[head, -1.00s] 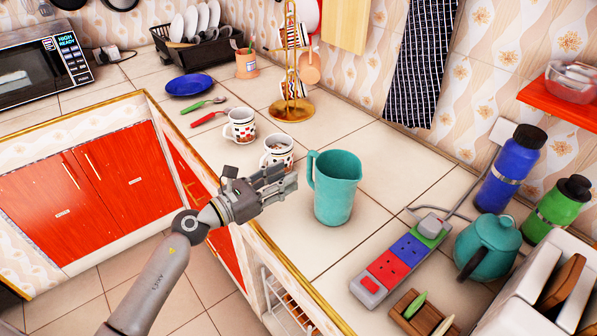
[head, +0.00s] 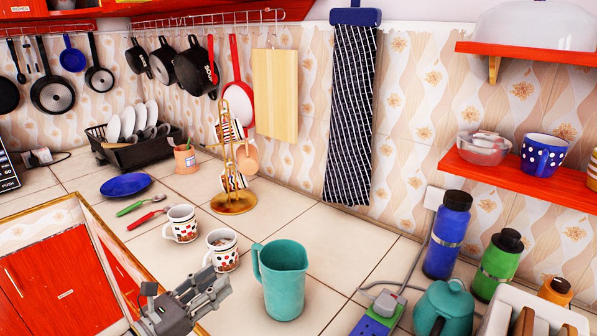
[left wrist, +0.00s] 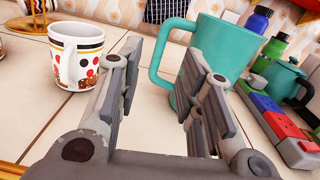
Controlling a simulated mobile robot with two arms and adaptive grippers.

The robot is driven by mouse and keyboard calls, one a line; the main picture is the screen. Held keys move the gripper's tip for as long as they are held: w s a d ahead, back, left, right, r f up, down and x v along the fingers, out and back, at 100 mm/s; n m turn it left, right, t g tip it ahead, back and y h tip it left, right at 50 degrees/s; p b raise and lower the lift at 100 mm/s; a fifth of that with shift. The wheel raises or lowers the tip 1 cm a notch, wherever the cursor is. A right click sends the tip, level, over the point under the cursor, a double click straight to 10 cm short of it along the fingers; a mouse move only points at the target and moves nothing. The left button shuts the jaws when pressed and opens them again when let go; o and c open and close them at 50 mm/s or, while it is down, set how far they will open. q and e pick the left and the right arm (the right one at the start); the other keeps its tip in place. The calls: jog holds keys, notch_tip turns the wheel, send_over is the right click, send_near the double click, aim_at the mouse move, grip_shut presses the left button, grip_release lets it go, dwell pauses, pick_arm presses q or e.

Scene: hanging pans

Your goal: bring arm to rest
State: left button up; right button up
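My left gripper (head: 212,290) is at the bottom of the head view, above the counter's front edge, near the front mug and left of the teal pitcher. In the left wrist view its fingers (left wrist: 163,75) stand apart with nothing gripped between them. The teal pitcher (head: 284,285) stands upright on the counter; in the left wrist view it shows behind the right finger (left wrist: 222,48). A patterned mug (head: 222,252) stands just beyond the gripper in the head view, and a mug shows left of the fingers in the wrist view (left wrist: 82,55). My right gripper is not in view.
Black pans (head: 195,72) and a red-handled pan (head: 237,92) hang from a wall rail. A mug stand (head: 233,200), blue plate (head: 126,185) and dish rack (head: 140,152) are farther back. A blue bottle (head: 447,235), green bottle (head: 497,265) and teal teapot (head: 443,308) stand at right.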

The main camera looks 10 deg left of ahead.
pick_arm(q)
jog(key=s+a+r+n+t+y, duration=0.1)
jog(key=a+n+t+y, duration=0.15)
jog(key=n+y, duration=0.45)
jog(key=s+a+r+n+t+y, duration=0.1)
jog(key=a+r+n+t+y, duration=0.15)
jog(key=n, duration=0.85)
jog(key=s+a+f+n+g+y, duration=0.2)
jog(key=s+f+n+g+y, duration=0.1)
jog(key=f+n, duration=0.25)
jog(key=s+a+f+n+g+y, duration=0.2)
jog(key=s+f+n+g, duration=0.15)
jog(key=n, duration=0.35)
jog(key=s+d+f+n+g+h, duration=0.3)
jog(key=s+d+f+n+g, duration=0.3)
jog(key=s, duration=0.4)
jog(key=s+d+f+n+g+h, duration=0.25)
jog(key=s+d+f+g, duration=0.3)
jog(key=s+f, duration=0.3)
notch_tip(320, 180, down, 24)
jog(key=s, duration=0.2)
jog(key=s+a+f+g, duration=0.1)
jog(key=s+a+f, duration=0.1)
jog(key=s+f, duration=1.5)
jog(key=shift+a+g+y, duration=0.3)
jog(key=shift+a+y, duration=0.05)
jog(key=shift+y, duration=0.05)
